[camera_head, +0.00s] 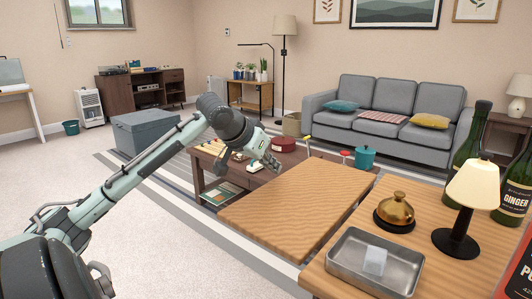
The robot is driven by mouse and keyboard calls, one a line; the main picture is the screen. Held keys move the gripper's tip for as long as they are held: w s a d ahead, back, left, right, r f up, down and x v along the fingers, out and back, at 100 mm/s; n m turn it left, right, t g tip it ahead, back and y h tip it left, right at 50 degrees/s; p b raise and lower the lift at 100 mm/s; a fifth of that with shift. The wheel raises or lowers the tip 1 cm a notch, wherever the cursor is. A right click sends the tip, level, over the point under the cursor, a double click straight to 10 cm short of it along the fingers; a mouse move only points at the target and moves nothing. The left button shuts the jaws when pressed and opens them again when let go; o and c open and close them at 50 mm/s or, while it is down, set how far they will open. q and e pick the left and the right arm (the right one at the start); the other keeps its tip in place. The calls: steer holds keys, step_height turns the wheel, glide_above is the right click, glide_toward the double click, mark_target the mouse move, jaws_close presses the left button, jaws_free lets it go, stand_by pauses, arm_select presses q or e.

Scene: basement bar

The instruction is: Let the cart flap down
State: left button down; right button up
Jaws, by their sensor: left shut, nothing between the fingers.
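The cart flap (295,212) is a light wooden board at the centre. It stretches out to the left of the cart top (318,272), looks about flat, and a dark gap shows along the edge between them. My left gripper (272,164) comes in from the left and points toward the flap's far left edge. Its fingers are shut and empty. They appear just beyond that edge; I cannot tell whether they touch it. What holds the flap from below is hidden. My right gripper is not in view.
The cart top holds a metal tray (350,268), a brass bell (396,209), a small lamp (477,190) and green bottles (467,150). Behind the flap stands a low table (198,170) with a red tin (283,144) and a teal pot (364,158). Carpet left of the flap is clear.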

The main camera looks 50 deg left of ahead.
arm_select(q)
steer(key=shift+f, duration=1)
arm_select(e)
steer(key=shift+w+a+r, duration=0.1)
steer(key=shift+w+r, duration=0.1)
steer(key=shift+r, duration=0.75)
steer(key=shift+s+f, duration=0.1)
